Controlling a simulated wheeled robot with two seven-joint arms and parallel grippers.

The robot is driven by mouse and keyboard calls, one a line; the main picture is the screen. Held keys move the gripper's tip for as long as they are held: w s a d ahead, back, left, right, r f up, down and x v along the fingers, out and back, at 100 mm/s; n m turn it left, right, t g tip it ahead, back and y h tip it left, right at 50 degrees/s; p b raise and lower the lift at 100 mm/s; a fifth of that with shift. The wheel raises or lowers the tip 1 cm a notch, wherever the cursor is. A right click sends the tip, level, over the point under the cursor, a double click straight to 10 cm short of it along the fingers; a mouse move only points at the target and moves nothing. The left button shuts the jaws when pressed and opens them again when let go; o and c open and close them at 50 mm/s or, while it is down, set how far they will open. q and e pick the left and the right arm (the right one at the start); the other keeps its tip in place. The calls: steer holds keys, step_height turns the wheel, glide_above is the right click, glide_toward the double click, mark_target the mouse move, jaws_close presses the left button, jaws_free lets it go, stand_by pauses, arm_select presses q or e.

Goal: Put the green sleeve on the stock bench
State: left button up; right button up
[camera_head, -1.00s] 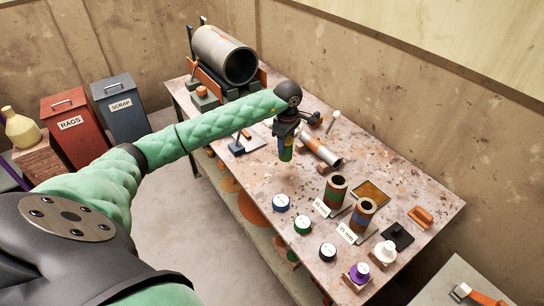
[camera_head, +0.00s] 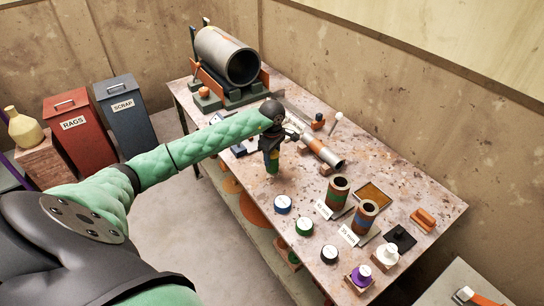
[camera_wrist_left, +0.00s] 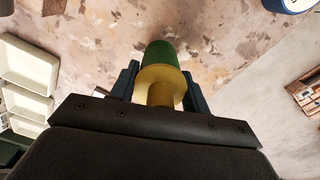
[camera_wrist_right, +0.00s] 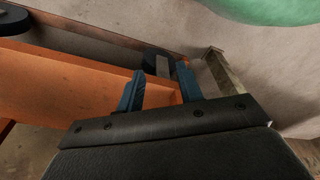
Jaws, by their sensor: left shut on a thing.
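My left gripper (camera_head: 270,152) is shut on the green sleeve (camera_head: 272,168), which hangs upright below the jaws over the speckled bench (camera_head: 285,183). In the left wrist view the sleeve (camera_wrist_left: 161,54) shows a green end and a yellow collar between the two fingers (camera_wrist_left: 160,88). I cannot tell whether its lower end touches the bench top. My right gripper (camera_wrist_right: 160,88) shows only in the right wrist view; its fingers are apart with nothing visibly held. No label shows which bench is the stock bench.
On the bench are a large grey pipe (camera_head: 228,57), a smaller pipe on blocks (camera_head: 322,150), two striped cylinders (camera_head: 338,190) (camera_head: 363,215), and several round pots (camera_head: 304,226). A second bench (camera_head: 440,290) is at lower right. Red (camera_head: 78,130) and grey (camera_head: 126,113) bins stand left.

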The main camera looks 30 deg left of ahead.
arm_select(q)
steer(key=o, duration=1)
steer(key=shift+o, duration=1.4)
arm_select(e)
steer(key=shift+w+a+r, duration=0.15)
steer(key=shift+a, duration=0.05)
arm_select(q)
steer(key=shift+r, duration=0.15)
arm_select(e)
steer(key=shift+s, duration=0.25)
arm_select(q)
step_height(320, 180, up, 11)
steer(key=shift+p, duration=0.8)
steer(key=shift+r, duration=0.35)
arm_select(e)
steer(key=f, duration=0.1)
steer(key=s+d+f, duration=0.2)
steer(key=shift+f, duration=0.1)
